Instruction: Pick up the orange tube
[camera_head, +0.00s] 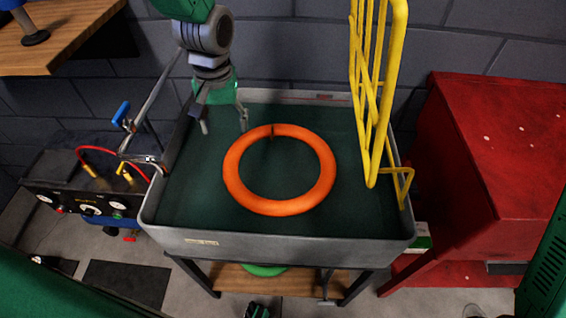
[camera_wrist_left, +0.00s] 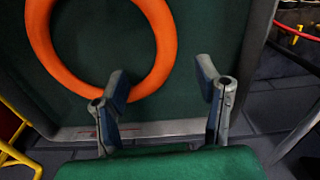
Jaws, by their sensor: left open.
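The orange tube (camera_head: 231,180) is a ring lying flat in the grey basin (camera_head: 280,240) with a dark green floor. A small dark valve stub shows at its far edge. My left gripper (camera_head: 224,128) is open and empty above the far left part of the basin, just left of the ring's far edge. In the left wrist view the gripper (camera_wrist_left: 165,85) has its two fingers apart. One finger overlaps the edge of the orange tube (camera_wrist_left: 165,45) in the picture; I cannot tell whether they touch. My right gripper is not in view.
A yellow wire rack (camera_head: 372,100) rises at the basin's right side. A red cabinet (camera_head: 490,150) stands to the right. A control panel (camera_head: 95,195) with hoses and gauges is on the left. A wooden shelf (camera_head: 70,30) is at upper left.

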